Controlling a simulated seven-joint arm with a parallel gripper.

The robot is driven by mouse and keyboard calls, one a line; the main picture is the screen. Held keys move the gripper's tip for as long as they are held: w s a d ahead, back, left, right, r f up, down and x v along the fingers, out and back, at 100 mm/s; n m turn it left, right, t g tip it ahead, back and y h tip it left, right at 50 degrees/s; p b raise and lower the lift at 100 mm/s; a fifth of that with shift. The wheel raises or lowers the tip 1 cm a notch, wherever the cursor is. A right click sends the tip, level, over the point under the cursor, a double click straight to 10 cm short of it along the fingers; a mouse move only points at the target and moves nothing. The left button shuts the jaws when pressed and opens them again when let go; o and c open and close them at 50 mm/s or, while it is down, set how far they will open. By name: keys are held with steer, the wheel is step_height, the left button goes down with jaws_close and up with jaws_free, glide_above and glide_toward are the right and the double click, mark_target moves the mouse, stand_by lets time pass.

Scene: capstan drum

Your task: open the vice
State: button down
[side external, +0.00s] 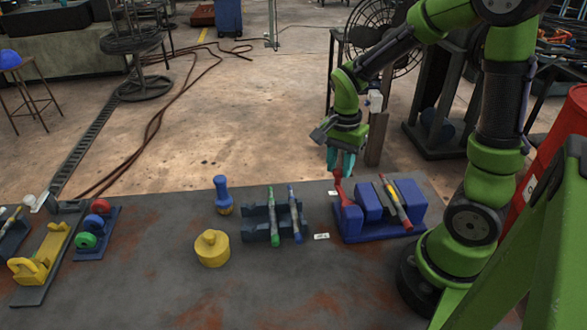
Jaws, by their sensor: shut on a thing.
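The blue vice (419,218) stands on the right part of the table, in front of my arm. A red and yellow rod-shaped tool (395,205) and a dark grey piece (383,199) sit slanted between the blue jaws. I cannot tell how tightly the jaws hold them. The fingers partly hide the top of the handle.
Left of the vice, a dark rack (262,228) holds a green tool (273,218) and a blue tool (294,215). A yellow knobbed weight (211,249) and a blue-handled piece (222,195) stand farther left. The table's front middle (330,285) is clear.

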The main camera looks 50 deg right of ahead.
steer(key=shift+s+d+m, duration=0.2)
steer(key=shift+d+m, duration=0.05)
steer(key=shift+m, duration=0.25)
steer(key=c, duration=0.8)
jaws_free()
step_height(320, 180, up, 17)
steer(key=shift+s, duration=0.1)
steer(key=shift+d, duration=0.1)
